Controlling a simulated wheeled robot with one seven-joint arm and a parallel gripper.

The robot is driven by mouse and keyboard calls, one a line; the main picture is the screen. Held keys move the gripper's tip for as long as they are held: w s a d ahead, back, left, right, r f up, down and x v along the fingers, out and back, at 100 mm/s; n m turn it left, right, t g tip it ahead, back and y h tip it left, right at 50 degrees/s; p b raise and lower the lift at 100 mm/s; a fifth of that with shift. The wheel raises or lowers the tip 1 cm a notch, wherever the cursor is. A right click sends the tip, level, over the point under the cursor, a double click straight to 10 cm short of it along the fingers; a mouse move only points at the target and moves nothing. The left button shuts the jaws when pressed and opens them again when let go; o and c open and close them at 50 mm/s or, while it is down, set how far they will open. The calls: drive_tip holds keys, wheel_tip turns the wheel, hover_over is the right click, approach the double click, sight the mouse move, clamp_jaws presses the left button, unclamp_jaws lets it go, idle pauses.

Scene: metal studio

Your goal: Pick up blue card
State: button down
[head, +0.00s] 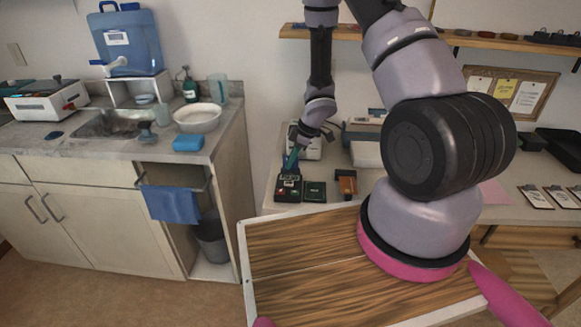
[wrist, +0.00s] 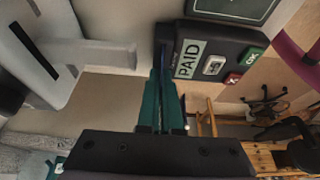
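My gripper (head: 292,160) hangs at the back table, close above a black payment terminal (head: 288,188). In the wrist view, my gripper's teal fingers (wrist: 162,96) are close together, with only a thin line between them.
A dark green-black pad (head: 314,192) and an orange-brown item (head: 347,183) lie right of the terminal. A white device (head: 305,146) stands behind. A wood-topped surface (head: 300,262) lies in front. Left is a sink counter (head: 60,145) with a blue block (head: 188,143) and a bowl (head: 197,120).

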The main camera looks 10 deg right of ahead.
wheel_tip(320, 180, up, 10)
idle(0.7)
idle(0.8)
